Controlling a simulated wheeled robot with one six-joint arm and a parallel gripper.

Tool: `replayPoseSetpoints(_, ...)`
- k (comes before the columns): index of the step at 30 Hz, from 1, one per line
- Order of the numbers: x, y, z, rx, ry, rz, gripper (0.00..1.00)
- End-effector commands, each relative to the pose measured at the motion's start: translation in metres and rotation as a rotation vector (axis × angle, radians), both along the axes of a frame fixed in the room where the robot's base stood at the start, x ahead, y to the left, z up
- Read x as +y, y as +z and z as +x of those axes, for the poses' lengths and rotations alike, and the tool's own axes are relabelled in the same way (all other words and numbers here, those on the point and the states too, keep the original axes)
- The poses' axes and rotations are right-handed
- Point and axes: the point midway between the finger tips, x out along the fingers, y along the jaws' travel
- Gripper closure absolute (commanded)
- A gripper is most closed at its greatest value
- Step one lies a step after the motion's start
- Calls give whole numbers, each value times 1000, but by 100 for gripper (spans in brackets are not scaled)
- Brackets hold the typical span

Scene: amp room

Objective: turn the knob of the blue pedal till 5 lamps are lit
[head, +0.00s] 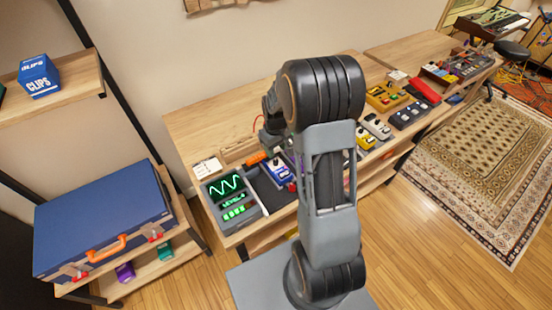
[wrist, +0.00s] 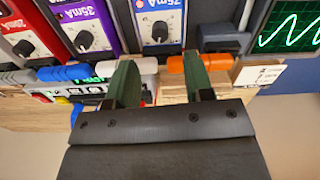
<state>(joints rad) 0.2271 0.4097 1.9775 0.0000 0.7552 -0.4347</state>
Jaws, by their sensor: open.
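The blue pedal (wrist: 160,12) shows in the wrist view at top centre, with a dark round knob (wrist: 160,32) bearing a white pointer line. In the head view my arm hides the gripper.
Purple (wrist: 87,25) and red (wrist: 30,35) pedals sit beside the blue one in the wrist view. An orange plug (wrist: 178,64) shows by the right finger, near a white card (wrist: 258,74). Several other pedals crowd the bench to the right in the head view.

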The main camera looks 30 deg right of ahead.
Motion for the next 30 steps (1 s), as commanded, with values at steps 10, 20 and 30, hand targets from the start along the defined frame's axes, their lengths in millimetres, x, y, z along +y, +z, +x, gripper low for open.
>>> replayPoseSetpoints(10,0,-52,-1,2,-1,1,52)
replayPoseSetpoints(20,0,-65,0,-1,-1,0,52)
replayPoseSetpoints(30,0,-65,0,-1,-1,0,65)
